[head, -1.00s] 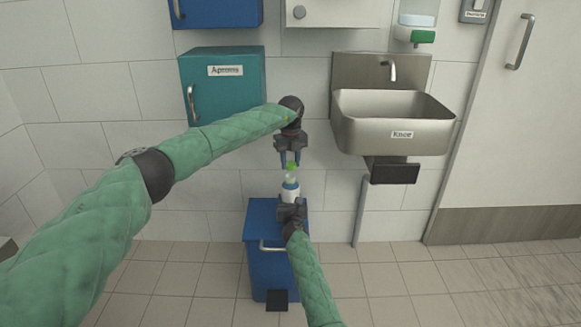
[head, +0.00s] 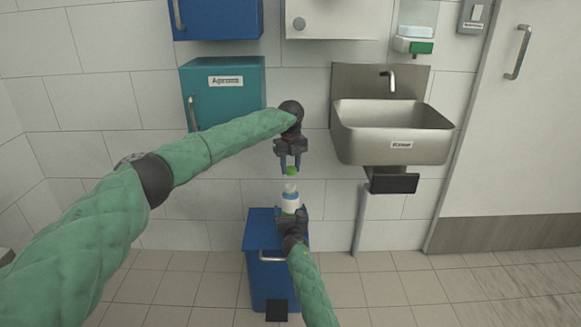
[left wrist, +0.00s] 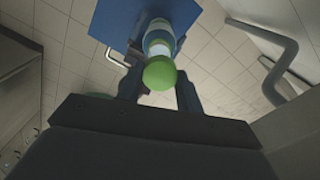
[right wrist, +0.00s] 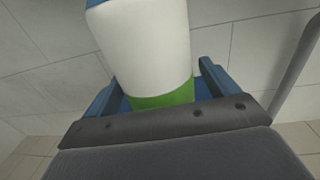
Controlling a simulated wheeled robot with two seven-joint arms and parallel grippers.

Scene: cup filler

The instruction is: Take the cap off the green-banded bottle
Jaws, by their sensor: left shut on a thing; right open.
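My left gripper (head: 290,167) is shut on a small green cap (head: 291,171), which also shows in the left wrist view (left wrist: 160,73). The cap is just above the bottle (head: 290,201), with a gap between them. The bottle is upright and white, with blue near its shoulder and a green band (right wrist: 163,100) low down. Its pale neck is bare. My right gripper (right wrist: 160,85) is open, its two fingers on either side of the bottle's lower part. The bottle's base is hidden, so I cannot tell what it rests on.
A blue bin (head: 268,277) stands behind and below the bottle. A steel sink (head: 392,145) is on the wall to the right, with a dark box under it. A teal cabinet (head: 223,94) hangs behind my left arm. The tiled floor on both sides is clear.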

